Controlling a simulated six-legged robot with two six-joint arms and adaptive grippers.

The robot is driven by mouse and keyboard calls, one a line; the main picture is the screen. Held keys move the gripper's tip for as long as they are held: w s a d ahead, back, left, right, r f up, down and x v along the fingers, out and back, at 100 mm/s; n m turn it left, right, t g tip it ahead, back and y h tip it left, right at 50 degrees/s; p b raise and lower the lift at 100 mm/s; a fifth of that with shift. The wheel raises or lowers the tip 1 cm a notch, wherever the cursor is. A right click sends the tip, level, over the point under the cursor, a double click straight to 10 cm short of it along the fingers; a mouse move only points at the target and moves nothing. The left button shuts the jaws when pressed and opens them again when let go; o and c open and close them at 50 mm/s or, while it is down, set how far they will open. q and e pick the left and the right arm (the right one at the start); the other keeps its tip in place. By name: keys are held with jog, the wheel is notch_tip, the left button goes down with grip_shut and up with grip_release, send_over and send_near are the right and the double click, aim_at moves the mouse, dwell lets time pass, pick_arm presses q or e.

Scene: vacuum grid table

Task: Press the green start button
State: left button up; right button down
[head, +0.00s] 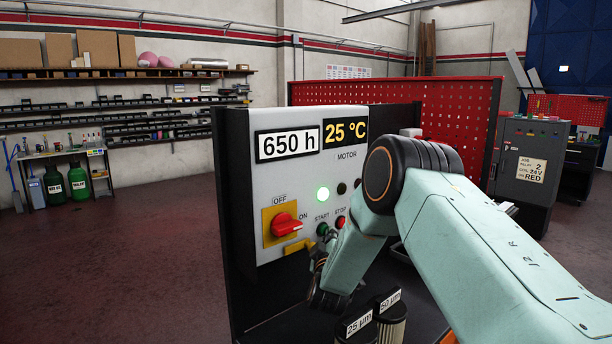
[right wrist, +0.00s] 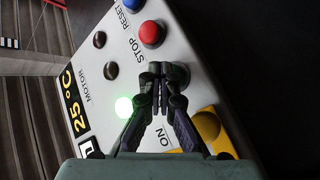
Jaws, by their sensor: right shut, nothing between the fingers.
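The green start button (head: 322,229) is on the white control panel (head: 300,180) in the head view, under the lit green lamp (head: 323,193) and left of the red stop button (head: 340,222). My right gripper (head: 318,262) is just below the start button in the head view, partly hidden by my own arm. In the right wrist view, my right gripper (right wrist: 161,72) is shut and empty, with its fingertips beside the stop button (right wrist: 151,33). The start button is hidden there behind the fingers, so I cannot tell whether they touch it. My left gripper is not in view.
A red rotary switch (head: 286,224) on a yellow plate is left of the start button. Two filters labelled 25 µm (head: 357,326) and 50 µm (head: 391,310) stand below my right arm. A blue button (right wrist: 130,4) is past the stop button in the wrist view.

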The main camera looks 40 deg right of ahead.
jog(key=shift+s, duration=0.1)
jog(key=s+p, duration=0.1)
jog(key=s, duration=0.1)
jog(key=s+p, duration=0.3)
jog(key=shift+s+d+f, duration=0.1)
jog(key=shift+s+d, duration=0.2)
jog(key=shift+s, duration=0.1)
dwell(0.8)
